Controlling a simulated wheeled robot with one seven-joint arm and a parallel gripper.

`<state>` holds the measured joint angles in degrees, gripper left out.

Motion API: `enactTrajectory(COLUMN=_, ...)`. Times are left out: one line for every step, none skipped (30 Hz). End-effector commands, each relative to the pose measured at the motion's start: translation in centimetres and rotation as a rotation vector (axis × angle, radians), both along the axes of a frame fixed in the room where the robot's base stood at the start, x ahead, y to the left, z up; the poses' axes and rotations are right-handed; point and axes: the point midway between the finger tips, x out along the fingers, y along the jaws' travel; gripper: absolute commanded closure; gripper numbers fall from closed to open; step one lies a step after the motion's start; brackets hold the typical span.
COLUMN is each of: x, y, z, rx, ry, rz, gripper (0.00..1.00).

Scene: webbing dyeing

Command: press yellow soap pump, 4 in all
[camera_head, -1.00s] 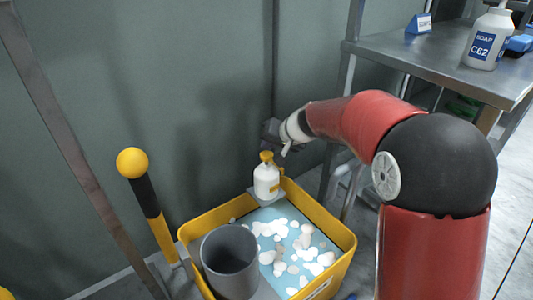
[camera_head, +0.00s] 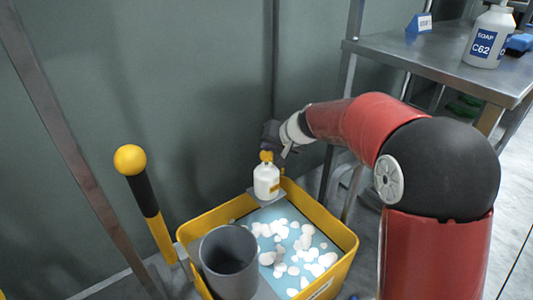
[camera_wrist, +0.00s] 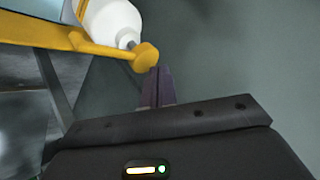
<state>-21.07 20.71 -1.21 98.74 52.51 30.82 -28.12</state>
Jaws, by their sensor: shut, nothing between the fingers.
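A white soap bottle (camera_head: 266,182) with a yellow pump head (camera_head: 266,156) stands upright on a grey shelf at the back rim of the yellow tub (camera_head: 194,230). My gripper (camera_head: 267,146) is at the pump's top, coming from behind and right of it. In the wrist view my shut, empty gripper (camera_wrist: 157,80) has its dark fingertips beside the rounded end of the yellow pump head (camera_wrist: 146,56). I cannot tell whether they touch. Part of the white bottle (camera_wrist: 112,20) shows at the top of that view.
The tub holds a grey cylinder (camera_head: 229,252) and blue liquid with white foam. A yellow-topped post (camera_head: 130,160) stands left of it. A steel table (camera_head: 425,55) at the right carries a bottle labelled SOAP C62 (camera_head: 489,38). The wall is close behind.

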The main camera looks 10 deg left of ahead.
Motion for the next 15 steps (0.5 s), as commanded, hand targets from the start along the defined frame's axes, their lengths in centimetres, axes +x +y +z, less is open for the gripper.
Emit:
enactTrajectory(x=0.0, y=0.01, z=-0.05, rx=0.0, ry=0.0, rz=0.0, gripper=1.0)
enactTrajectory(x=0.0, y=0.0, z=-0.08, rx=0.0, ry=0.0, rz=0.0, gripper=1.0)
enactTrajectory(x=-0.01, y=0.0, z=-0.13, rx=0.0, ry=0.0, rz=0.0, gripper=1.0)
enactTrajectory(x=0.0, y=0.01, z=-0.16, rx=0.0, ry=0.0, rz=0.0, gripper=1.0)
enactTrajectory(x=0.0, y=0.0, z=-0.2, rx=0.0, ry=0.0, rz=0.0, gripper=1.0)
enactTrajectory(x=0.0, y=0.0, z=-0.26, rx=0.0, ry=0.0, rz=0.0, gripper=1.0)
enactTrajectory(x=-0.01, y=0.0, z=-0.29, rx=0.0, ry=0.0, rz=0.0, gripper=1.0)
enactTrajectory(x=0.0, y=0.01, z=-0.32, rx=0.0, ry=0.0, rz=0.0, gripper=1.0)
enactTrajectory(x=0.0, y=0.01, z=-0.37, rx=0.0, ry=0.0, rz=0.0, gripper=1.0)
enactTrajectory(x=0.0, y=0.0, z=-0.4, rx=0.0, ry=0.0, rz=0.0, gripper=1.0)
enactTrajectory(x=0.0, y=0.01, z=-0.43, rx=0.0, ry=0.0, rz=0.0, gripper=1.0)
enactTrajectory(x=0.0, y=0.01, z=-0.48, rx=0.0, ry=0.0, rz=0.0, gripper=1.0)
enactTrajectory(x=0.0, y=0.01, z=-0.51, rx=0.0, ry=0.0, rz=0.0, gripper=1.0)
enactTrajectory(x=0.0, y=0.01, z=-0.54, rx=0.0, ry=0.0, rz=0.0, gripper=1.0)
enactTrajectory(x=0.0, y=0.01, z=-0.59, rx=0.0, ry=0.0, rz=0.0, gripper=1.0)
